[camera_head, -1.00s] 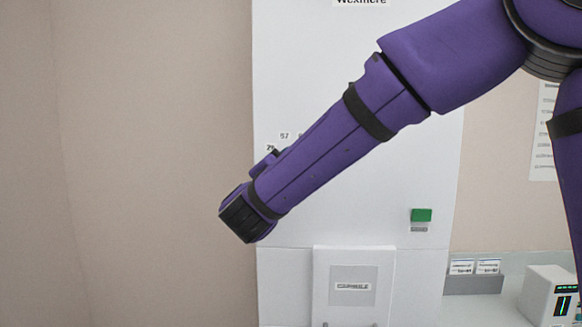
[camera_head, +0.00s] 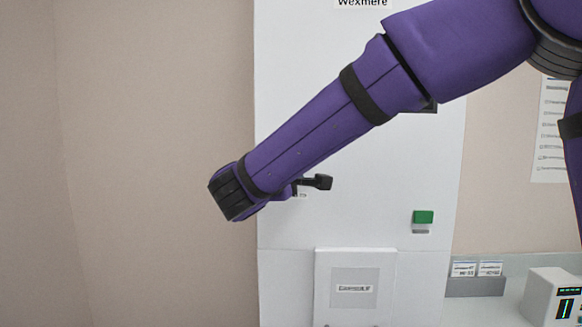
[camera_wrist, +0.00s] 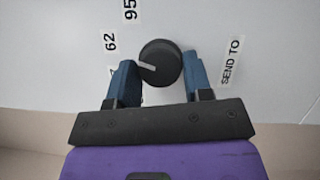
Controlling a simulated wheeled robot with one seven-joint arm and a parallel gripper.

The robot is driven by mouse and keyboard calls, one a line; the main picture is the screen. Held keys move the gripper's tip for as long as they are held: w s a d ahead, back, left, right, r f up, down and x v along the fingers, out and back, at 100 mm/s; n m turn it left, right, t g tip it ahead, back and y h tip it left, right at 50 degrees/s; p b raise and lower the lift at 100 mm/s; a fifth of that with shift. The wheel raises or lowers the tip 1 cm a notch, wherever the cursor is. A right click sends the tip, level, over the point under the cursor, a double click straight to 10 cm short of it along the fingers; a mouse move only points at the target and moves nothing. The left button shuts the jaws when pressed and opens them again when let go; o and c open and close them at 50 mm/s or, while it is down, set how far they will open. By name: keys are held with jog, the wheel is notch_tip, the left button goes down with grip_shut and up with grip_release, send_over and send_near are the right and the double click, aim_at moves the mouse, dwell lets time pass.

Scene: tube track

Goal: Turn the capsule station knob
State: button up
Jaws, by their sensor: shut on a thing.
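The capsule station knob (camera_wrist: 160,63) is a round black dial with a light pointer line, on the white station panel (camera_head: 360,215). In the wrist view it sits between the two blue fingers of my gripper (camera_wrist: 160,80), which is shut on it. The pointer line points to the left in that view. Number labels "62" and "95" show left of the knob, and a "SEND TO" label (camera_wrist: 230,62) shows to its right. In the head view my purple arm hides the knob, and a black part (camera_head: 318,182) shows beyond the forearm.
A green button (camera_head: 423,217) is on the panel's lower right. A white capsule door (camera_head: 355,308) is below. A white device (camera_head: 548,297) and small labelled boxes (camera_head: 476,270) stand on the counter at right. The wall at left is bare.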

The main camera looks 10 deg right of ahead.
dwell(0.3)
jog(key=o, duration=0.9)
jog(key=v, duration=1)
jog(key=shift+s+a, duration=0.2)
jog(key=shift+s, duration=0.1)
